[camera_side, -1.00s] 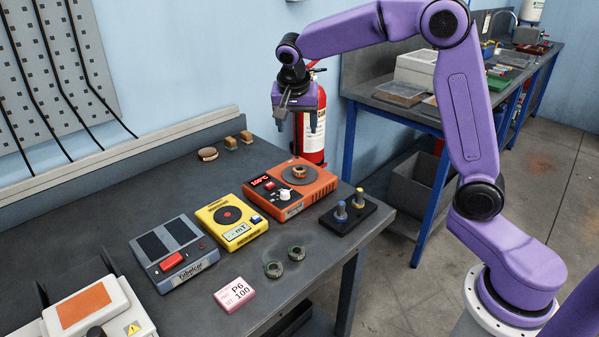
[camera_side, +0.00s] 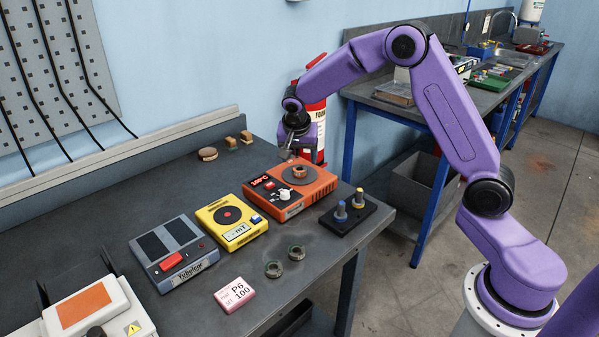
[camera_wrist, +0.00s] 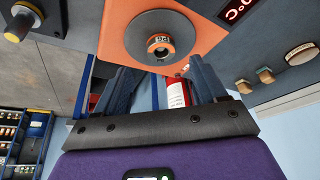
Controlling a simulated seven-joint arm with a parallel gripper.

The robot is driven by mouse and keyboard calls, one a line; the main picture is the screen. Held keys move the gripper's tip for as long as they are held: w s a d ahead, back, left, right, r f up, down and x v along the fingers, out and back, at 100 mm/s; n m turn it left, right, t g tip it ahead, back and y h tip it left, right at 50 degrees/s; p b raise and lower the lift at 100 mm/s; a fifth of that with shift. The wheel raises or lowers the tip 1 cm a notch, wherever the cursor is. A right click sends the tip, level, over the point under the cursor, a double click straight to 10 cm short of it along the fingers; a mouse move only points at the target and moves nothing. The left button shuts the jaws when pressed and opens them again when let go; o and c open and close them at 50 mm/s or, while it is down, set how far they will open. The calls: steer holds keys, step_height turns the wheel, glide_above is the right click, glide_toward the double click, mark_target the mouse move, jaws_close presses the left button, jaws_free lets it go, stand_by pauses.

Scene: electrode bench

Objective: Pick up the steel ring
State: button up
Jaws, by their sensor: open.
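A small metal ring (camera_side: 300,170) sits on the round grey plate of the orange heater (camera_side: 291,190). In the wrist view the ring (camera_wrist: 160,46) looks coppery on its upper face and bears a small label. Two more rings lie on the bench in front, a grey-green one (camera_side: 273,269) and another (camera_side: 296,253). I cannot tell from colour alone which ring is steel. My gripper (camera_side: 290,153) is open and empty, above the back of the heater. In the wrist view its two fingers (camera_wrist: 160,68) stand apart, with the heater ring between and beyond their tips.
A yellow meter (camera_side: 232,222), a grey device with a red button (camera_side: 174,253) and a black block with two posts (camera_side: 348,213) flank the heater. A pink card (camera_side: 234,294) reads P6 100. A red fire extinguisher (camera_side: 316,105) stands behind the bench.

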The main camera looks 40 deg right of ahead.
mark_target(299, 171)
steer(key=shift+a+x, duration=0.15)
steer(key=shift+x, duration=1.05)
steer(key=shift+a+x, duration=0.15)
steer(key=shift+x, duration=1.05)
steer(key=shift+f, duration=0.1)
steer(key=shift+c, duration=0.3)
steer(key=c, duration=1.3)
steer(key=shift+o, duration=0.3)
